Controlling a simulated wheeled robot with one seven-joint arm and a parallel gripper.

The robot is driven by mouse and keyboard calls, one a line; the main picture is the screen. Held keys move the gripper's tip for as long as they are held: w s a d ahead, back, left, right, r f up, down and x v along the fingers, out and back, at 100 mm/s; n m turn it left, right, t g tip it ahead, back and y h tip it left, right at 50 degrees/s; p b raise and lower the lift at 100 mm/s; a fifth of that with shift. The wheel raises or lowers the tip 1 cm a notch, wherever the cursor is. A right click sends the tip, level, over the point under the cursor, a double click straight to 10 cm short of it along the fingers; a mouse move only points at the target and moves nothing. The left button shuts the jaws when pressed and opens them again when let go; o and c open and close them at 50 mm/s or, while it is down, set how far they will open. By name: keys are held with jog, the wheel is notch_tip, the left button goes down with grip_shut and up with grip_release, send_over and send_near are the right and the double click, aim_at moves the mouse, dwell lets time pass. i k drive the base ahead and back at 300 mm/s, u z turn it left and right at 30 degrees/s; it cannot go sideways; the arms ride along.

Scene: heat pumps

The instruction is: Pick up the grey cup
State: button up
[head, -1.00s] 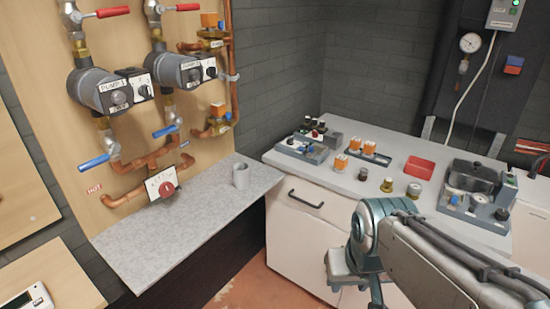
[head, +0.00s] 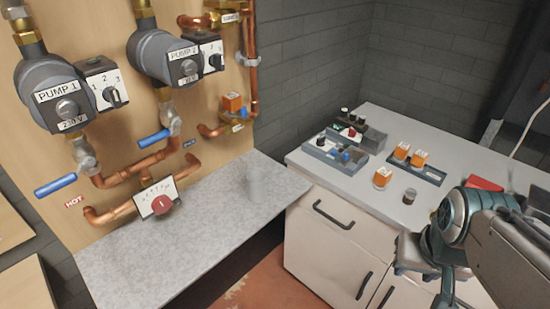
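My arm reaches in from the right edge, over the front of the white cabinet.
The wooden panel with pumps, copper pipes and a red dial (head: 162,204) stands behind the shelf. The white counter (head: 340,182) at right carries grey trays (head: 337,151), orange-and-white parts (head: 382,177) and a red tray (head: 484,184). A gap separates shelf and counter.

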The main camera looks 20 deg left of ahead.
aim_at(256, 180)
jog(key=u, duration=0.65)
jog(key=i, duration=0.85)
jog(key=u, duration=0.85)
